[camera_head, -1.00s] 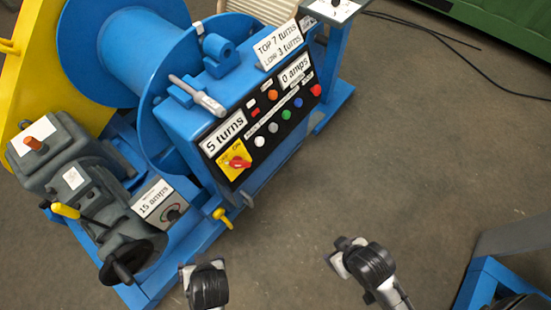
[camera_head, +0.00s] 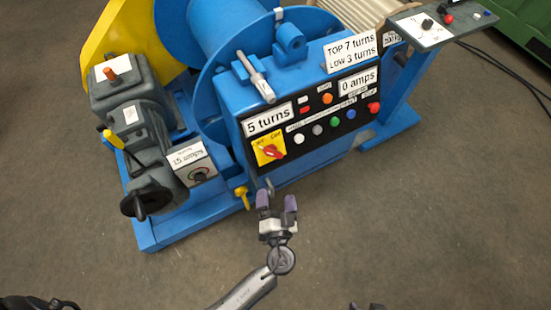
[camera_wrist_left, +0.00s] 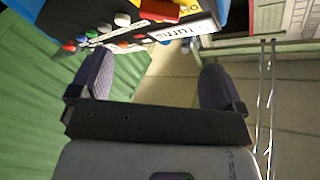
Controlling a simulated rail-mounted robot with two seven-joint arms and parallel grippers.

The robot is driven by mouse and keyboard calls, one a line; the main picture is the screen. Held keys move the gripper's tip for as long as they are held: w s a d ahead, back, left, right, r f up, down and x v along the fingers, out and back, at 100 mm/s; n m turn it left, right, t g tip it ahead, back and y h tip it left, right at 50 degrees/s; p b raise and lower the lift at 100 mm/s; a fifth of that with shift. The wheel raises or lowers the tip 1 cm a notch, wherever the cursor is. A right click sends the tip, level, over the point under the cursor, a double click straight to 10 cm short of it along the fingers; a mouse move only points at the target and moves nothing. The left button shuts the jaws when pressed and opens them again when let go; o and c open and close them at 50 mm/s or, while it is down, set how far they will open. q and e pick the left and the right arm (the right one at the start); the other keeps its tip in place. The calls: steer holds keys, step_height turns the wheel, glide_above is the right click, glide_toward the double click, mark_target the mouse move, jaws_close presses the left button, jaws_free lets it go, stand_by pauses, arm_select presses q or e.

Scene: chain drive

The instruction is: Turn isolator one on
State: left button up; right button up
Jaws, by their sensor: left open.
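In the head view a red rotary isolator switch (camera_head: 271,152) sits on a yellow plate at the lower left of the black control panel (camera_head: 318,128). OFF and ON lettering is above it; I cannot tell its exact setting. My left gripper (camera_head: 277,200) is below the panel, fingers pointing up toward it, open and empty, apart from the switch. In the left wrist view the red knob (camera_wrist_left: 160,10) shows at the top edge, beyond the open fingers (camera_wrist_left: 155,70).
Coloured buttons (camera_head: 335,121) line the panel right of the switch. A yellow lever (camera_head: 242,192) sticks out low on the blue frame (camera_head: 165,228). A 15 amps box (camera_head: 194,165) and handwheel (camera_head: 146,201) stand left. The floor in front is clear.

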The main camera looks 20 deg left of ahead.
mark_target(273, 153)
arm_select(q)
steer(key=x, duration=1.2)
steer(key=shift+w+a+b, duration=0.15)
steer(key=shift+w+b, duration=0.2)
steer(key=shift+w, duration=0.05)
steer(key=shift+r, duration=0.1)
steer(key=c, duration=0.9)
